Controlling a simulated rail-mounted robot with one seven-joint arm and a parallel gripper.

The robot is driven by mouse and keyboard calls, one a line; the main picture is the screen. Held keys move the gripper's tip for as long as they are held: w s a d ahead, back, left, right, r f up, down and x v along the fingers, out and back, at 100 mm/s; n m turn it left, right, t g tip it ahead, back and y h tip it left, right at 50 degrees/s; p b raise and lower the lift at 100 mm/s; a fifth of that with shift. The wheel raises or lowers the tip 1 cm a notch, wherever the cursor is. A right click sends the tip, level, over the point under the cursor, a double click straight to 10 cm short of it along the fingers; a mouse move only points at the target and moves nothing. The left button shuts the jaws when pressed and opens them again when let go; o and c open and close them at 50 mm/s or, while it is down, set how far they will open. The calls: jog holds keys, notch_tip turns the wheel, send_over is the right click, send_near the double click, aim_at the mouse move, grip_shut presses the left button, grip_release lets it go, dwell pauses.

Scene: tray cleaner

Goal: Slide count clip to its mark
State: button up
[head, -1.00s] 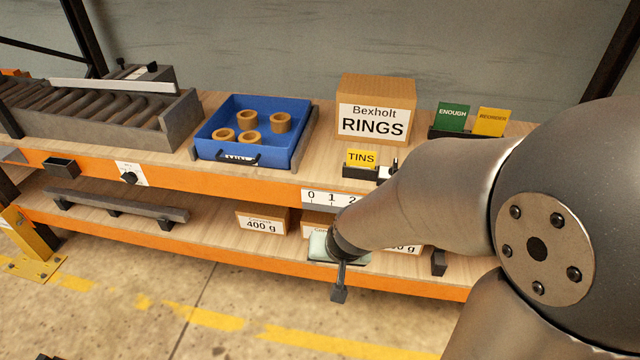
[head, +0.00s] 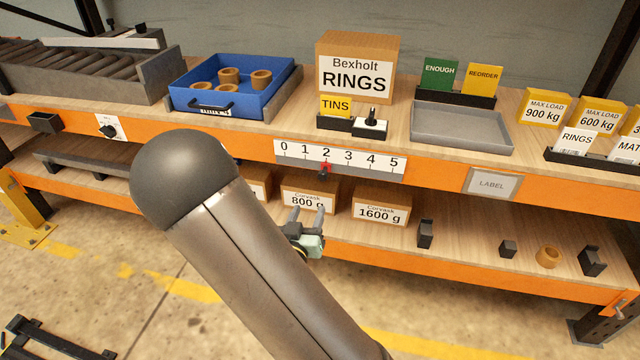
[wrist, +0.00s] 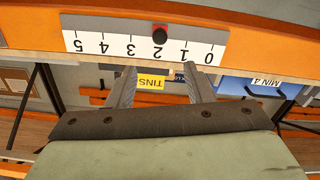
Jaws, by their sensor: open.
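The count strip (head: 370,162) is a white scale numbered 0 to 5 on the orange shelf edge. The red and black count clip (head: 325,169) sits on it at the 2. My gripper (head: 307,212) is below the strip in the head view, fingers up, open and empty. In the wrist view my gripper's (wrist: 160,69) two fingers stand apart, with the clip beyond the gap between them. No contact shows.
Above the strip are a blue tray (head: 181,96) with several rings, a TINS card (head: 336,106), a Bexholt RINGS box (head: 355,67) and an empty grey tray (head: 460,128). Corvask boxes (head: 381,207) stand on the lower shelf behind my gripper. A LABEL plate (head: 491,183) is right of the strip.

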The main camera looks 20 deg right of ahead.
aim_at(322, 178)
jog(key=x, duration=1.5)
jog(key=shift+d+b, duration=0.1)
jog(key=shift+b, duration=0.2)
jog(key=shift+c, duration=0.4)
jog(key=shift+f, duration=0.1)
grip_shut()
